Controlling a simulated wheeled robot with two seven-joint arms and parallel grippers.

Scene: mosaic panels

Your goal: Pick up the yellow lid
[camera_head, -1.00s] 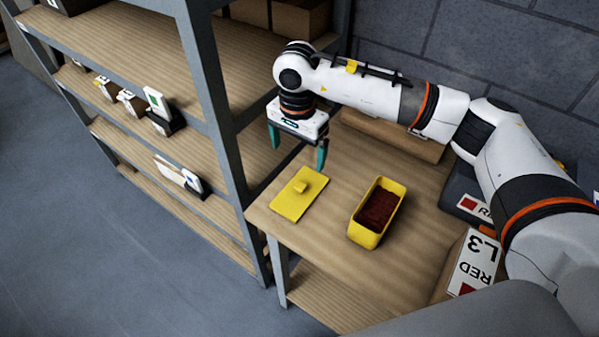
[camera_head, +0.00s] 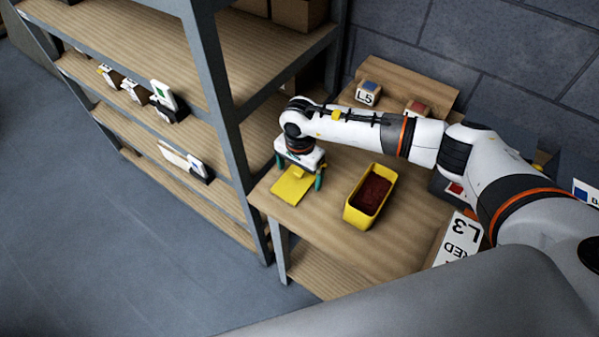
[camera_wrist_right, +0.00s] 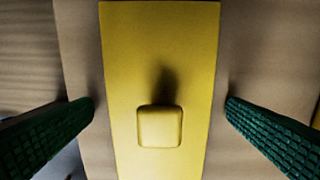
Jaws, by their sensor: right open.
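The yellow lid (camera_head: 291,188) lies flat on the wooden table, partly hidden by my right gripper in the head view. In the right wrist view the lid (camera_wrist_right: 160,60) runs through the middle of the picture, with its raised square knob (camera_wrist_right: 160,127) between the fingers. My right gripper (camera_head: 299,178) is low over the lid, pointing down. Its green fingers (camera_wrist_right: 160,118) are open, one on each side of the lid, with gaps between them and its edges. The yellow box (camera_head: 352,214) with dark red contents stands to the right of the lid. My left gripper is not in view.
A metal-framed shelf (camera_head: 228,120) stands close on the left of the table. Boxes labelled L5 (camera_head: 367,95) and L3 (camera_head: 455,240) sit at the table's back and right. Bare table (camera_head: 325,240) lies in front of the yellow box.

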